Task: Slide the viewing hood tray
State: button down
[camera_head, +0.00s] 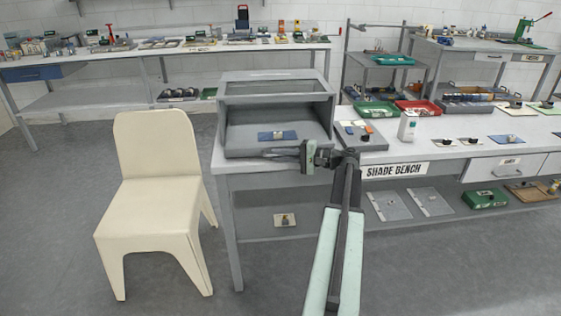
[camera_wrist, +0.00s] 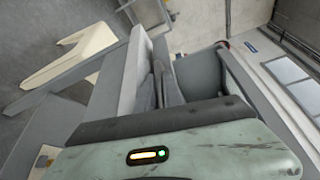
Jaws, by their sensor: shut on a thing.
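The grey viewing hood (camera_head: 276,88) stands on the left end of the shade bench, open at the front. Its grey tray (camera_head: 240,137) forms the floor of the opening and bears a blue card (camera_head: 277,135) with a small item on it. My gripper (camera_head: 268,153) reaches from the right to the tray's front edge and is shut there. In the wrist view my gripper (camera_wrist: 164,84) lies against the grey front of the hood. The exact contact is small and partly hidden by my fingers.
A cream chair (camera_head: 160,185) stands left of the bench. Right of the hood are a grey board (camera_head: 361,132) with small items, a white bottle (camera_head: 407,126) and several cards. Open floor (camera_head: 60,200) lies left of the chair.

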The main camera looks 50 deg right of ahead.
jog(key=shift+w+d, duration=0.1)
jog(key=c, duration=1.5)
grip_release()
